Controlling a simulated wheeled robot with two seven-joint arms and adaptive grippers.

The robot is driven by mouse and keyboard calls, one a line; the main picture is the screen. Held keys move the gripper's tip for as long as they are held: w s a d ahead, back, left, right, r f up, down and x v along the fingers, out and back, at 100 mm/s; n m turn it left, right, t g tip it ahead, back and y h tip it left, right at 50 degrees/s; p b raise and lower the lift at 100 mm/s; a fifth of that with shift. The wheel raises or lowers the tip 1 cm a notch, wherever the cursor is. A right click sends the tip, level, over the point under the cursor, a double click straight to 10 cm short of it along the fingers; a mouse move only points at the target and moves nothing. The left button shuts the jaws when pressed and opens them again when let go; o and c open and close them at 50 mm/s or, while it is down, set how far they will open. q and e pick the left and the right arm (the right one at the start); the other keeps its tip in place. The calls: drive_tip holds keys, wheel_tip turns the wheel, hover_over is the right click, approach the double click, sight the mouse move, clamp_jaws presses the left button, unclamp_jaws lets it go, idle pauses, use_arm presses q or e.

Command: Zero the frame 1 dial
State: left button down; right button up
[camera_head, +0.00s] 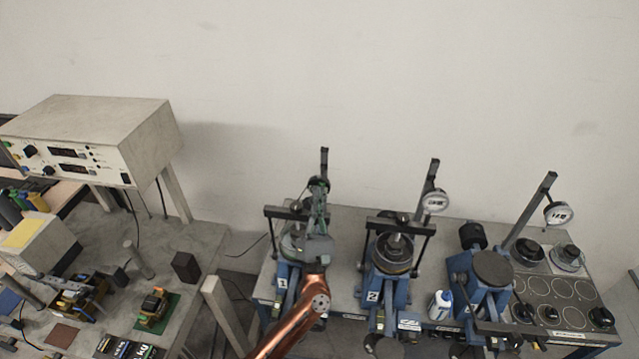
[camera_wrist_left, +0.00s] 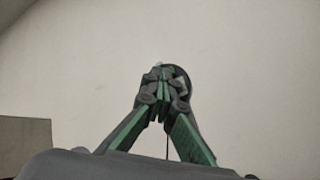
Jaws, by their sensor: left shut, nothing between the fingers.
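Frame 1 (camera_head: 283,283) is the leftmost of three blue lever frames on the table, partly hidden by my copper left arm. Its dial is mostly covered by my left gripper (camera_head: 318,187) in the head view. In the left wrist view the dial shows as a dark round edge (camera_wrist_left: 181,79) just behind the fingertips. My left gripper (camera_wrist_left: 161,80) is shut and empty, its green-and-grey fingers meeting in front of the dial. I cannot tell whether the tips touch it. The dial's face and reading are hidden. My right gripper is not in view.
Frame 2 (camera_head: 373,297) and its white-faced dial (camera_head: 435,201) stand right of frame 1. A third frame (camera_head: 485,300) has a dial (camera_head: 558,214) too. A white bottle (camera_head: 440,305) stands between them. A white instrument box (camera_head: 95,140) is at the left.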

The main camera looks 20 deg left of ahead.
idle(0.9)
use_arm(q)
drive_tip(key=shift+s+f, duration=0.2)
drive_tip(key=shift+s, duration=0.1)
drive_tip(key=s, duration=0.2)
drive_tip(key=s+d, duration=0.1)
drive_tip(key=s, duration=0.2)
drive_tip(key=shift+s+d+r, duration=0.1)
drive_tip(key=shift+d, duration=0.1)
